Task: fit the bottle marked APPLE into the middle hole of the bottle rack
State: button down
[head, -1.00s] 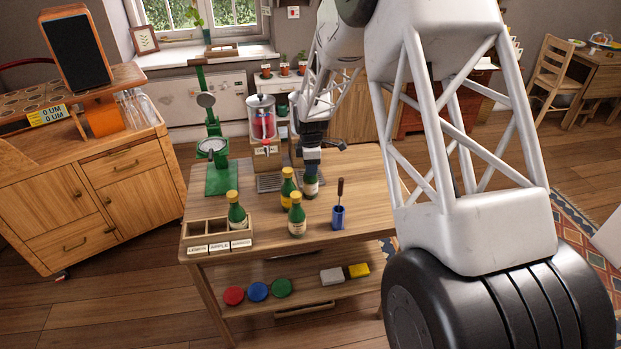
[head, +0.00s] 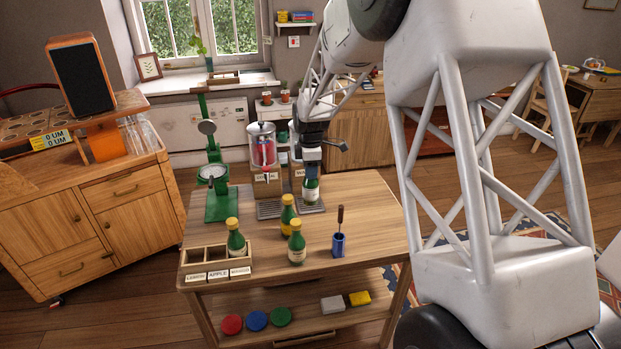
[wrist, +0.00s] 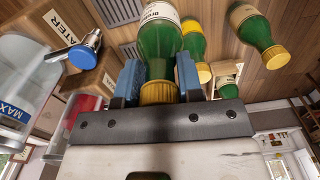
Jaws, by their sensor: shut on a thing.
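My gripper (head: 311,160) is shut on a green bottle (head: 311,192) with a yellow cap. It holds the bottle upright over the right drip tray; contact with the tray is unclear. In the wrist view the held bottle (wrist: 160,45) sits between the blue finger pads, its label cut off. The bottle rack (head: 216,266) has three compartments; the left and APPLE-tagged middle ones look empty, and a green bottle (head: 236,240) stands in the right one. Two more green bottles, one behind (head: 288,212) and one in front (head: 296,246), stand on the table, labels unreadable.
The WATER dispenser (wrist: 60,45) with its blue-tipped tap is close left of the held bottle in the wrist view. A red-filled dispenser (head: 264,150), a green press (head: 214,180) and a blue cup with a stick (head: 339,244) also stand on the table. The front right tabletop is clear.

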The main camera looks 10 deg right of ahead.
jog(key=shift+r, duration=0.3)
dwell(0.5)
jog(key=shift+w+a+r+m, duration=0.9)
jog(key=shift+a+r+m, duration=1.4)
jog(key=shift+r+m, duration=0.3)
jog(key=s+a+n, duration=0.2)
jog(key=s+a, duration=0.3)
jog(key=a, duration=0.4)
jog(key=s+a+f+n, duration=0.1)
jog(key=s+a+n, duration=0.1)
jog(key=s+a, duration=0.3)
jog(key=s+a+f+n, duration=0.1)
jog(key=s+a, duration=0.4)
jog(key=a, duration=0.7)
jog(key=shift+s+a+f+n, duration=0.15)
jog(key=shift+a+f+n, duration=0.2)
jog(key=shift+n, duration=0.45)
